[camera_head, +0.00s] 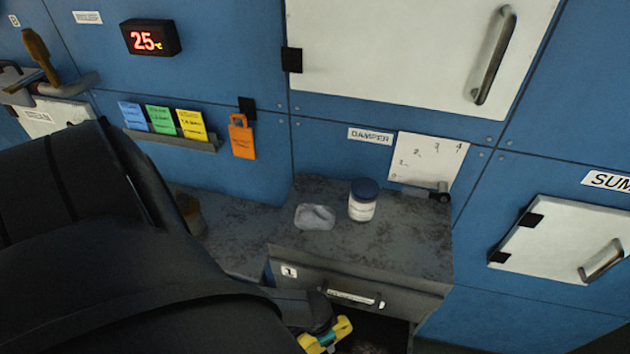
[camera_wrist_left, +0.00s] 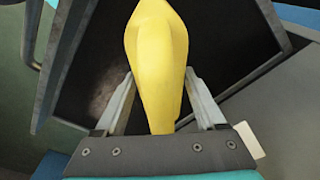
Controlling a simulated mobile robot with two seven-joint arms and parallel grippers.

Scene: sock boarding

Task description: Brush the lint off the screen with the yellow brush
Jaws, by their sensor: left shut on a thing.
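My left gripper (camera_wrist_left: 158,92) is shut on the yellow brush (camera_wrist_left: 160,62), with a finger on each side of its smooth yellow body. The bristles are not visible. In the head view, a yellow piece (camera_head: 342,328) shows at the end of my left arm, low in front of the drawer unit; my arm hides much around it. Beyond the brush in the wrist view is a dark, framed recess with a greyish fuzzy patch (camera_wrist_left: 104,96), possibly lint on the screen. I cannot tell whether the brush touches it. My right gripper is not in view.
A drawer (camera_head: 335,287) labelled 1 sits above a dark opening. Blue wall panels with handled white doors (camera_head: 420,50) rise behind.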

